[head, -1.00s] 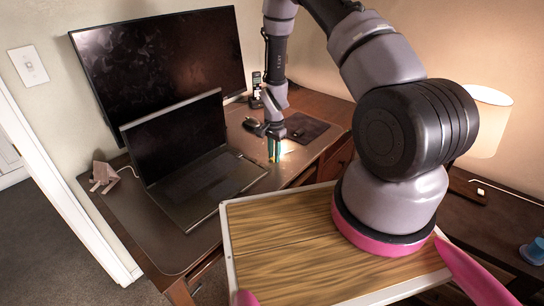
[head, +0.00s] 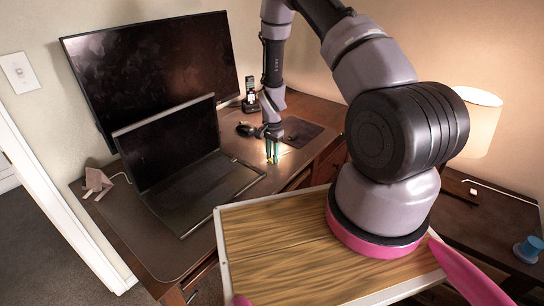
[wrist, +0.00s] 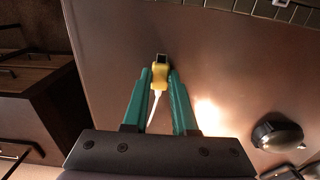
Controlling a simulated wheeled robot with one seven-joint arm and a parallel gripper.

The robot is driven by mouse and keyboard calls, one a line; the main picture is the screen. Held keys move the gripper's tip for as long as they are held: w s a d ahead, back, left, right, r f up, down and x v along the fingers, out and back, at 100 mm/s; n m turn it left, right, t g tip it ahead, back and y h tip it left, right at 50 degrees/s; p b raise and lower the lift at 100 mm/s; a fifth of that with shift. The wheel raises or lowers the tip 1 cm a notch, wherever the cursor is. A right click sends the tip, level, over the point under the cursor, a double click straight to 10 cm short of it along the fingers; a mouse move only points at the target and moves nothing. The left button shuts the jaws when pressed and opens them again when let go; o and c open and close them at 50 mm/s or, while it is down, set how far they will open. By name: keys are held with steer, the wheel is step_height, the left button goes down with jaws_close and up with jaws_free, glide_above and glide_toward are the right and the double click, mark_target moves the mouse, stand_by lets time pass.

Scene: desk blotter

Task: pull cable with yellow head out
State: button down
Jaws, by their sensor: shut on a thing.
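The cable's yellow head (wrist: 158,76) is between the green fingers of my gripper (wrist: 161,80) in the wrist view, and my gripper is shut on it. A white cable (wrist: 153,108) runs from the head back between the fingers. In the head view, my gripper (head: 272,158) is just right of the open laptop (head: 200,185), low over the desk. The laptop's keyboard edge (wrist: 250,12) shows at the top right of the wrist view, apart from the plug.
A large monitor (head: 150,70) stands behind the laptop. A cordless phone (head: 250,92) and a dark rounded object (head: 246,129) lie beyond my gripper. A dark pad (head: 300,131) lies to its right. Drawers (wrist: 35,90) are below the desk edge. A lamp (head: 478,118) glows at right.

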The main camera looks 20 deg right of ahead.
steer(key=shift+r, duration=2)
